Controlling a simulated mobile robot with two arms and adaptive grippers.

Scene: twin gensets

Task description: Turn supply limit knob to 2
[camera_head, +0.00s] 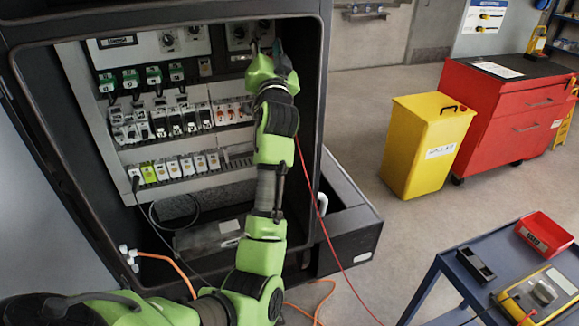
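The open cabinet holds a grey control panel with dark rotary knobs along its top. Two knobs, one at the left (239,32) and one at the right (264,25), sit on the upper right plate (229,46). Two more knobs (167,40) sit further left. The labels are too small to read, so I cannot tell which knob is the supply limit knob or where it points. My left gripper (267,47) is at the upper right plate, just below the right-hand knob. Its fingertips are dark and small, and contact is unclear. My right gripper is out of view.
Green connectors (154,76) and rows of breakers (175,122) lie left of my arm. The cabinet's right frame (314,90) is close to my gripper. A yellow bin (420,145), red tool cabinet (495,120) and blue cart (470,245) stand to the right.

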